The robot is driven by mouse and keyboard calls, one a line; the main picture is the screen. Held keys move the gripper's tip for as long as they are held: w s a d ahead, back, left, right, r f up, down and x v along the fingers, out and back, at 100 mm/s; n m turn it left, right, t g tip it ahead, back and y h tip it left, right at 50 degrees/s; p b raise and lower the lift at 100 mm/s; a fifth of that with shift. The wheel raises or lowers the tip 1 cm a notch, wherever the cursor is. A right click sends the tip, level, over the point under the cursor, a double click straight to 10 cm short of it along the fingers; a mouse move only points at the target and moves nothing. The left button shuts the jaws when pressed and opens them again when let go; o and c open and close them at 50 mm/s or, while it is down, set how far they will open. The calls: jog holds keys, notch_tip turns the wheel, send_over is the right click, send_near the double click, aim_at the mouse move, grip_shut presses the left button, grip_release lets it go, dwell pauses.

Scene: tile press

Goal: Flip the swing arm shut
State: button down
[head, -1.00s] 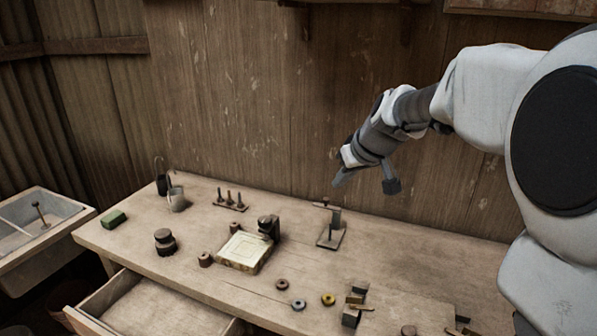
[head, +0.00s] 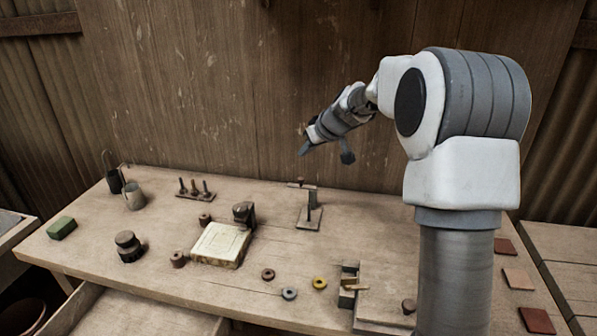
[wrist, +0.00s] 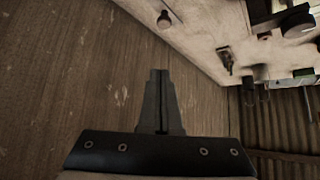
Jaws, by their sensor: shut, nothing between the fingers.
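A small stand (head: 308,218) on the bench has a flat base plate, an upright post and a short flat piece across its top. A block fixture (head: 348,287) near the front has a thin bar sticking out to the right. I cannot tell for certain which of these carries the swing arm. My gripper (wrist: 159,75) is shut and empty, its fingers together in the wrist view. In the head view it hangs in the air above and behind the stand, near the back wall, touching nothing.
A pale tile block (head: 221,243) with a dark clamp-like part (head: 243,213) sits mid-bench. Around it are rings (head: 289,293), a peg rack (head: 194,190), cups (head: 134,197), a green block (head: 61,228) and dark stacked weights (head: 128,246). Coloured tiles (head: 518,279) lie at right.

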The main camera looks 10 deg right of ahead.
jog(key=x, duration=1)
jog(key=shift+s+d+f, duration=0.15)
jog(key=shift+s+d, duration=0.1)
jog(key=shift+s, duration=0.35)
jog(key=shift+s+d+f, duration=0.15)
jog(key=shift+s+d, duration=0.15)
jog(key=shift+s, duration=0.35)
jog(key=shift+s+d+f, duration=0.1)
jog(key=shift+s+d, duration=0.15)
jog(key=shift+s, duration=0.35)
jog(key=shift+f+b, duration=0.15)
jog(key=shift+b, duration=0.25)
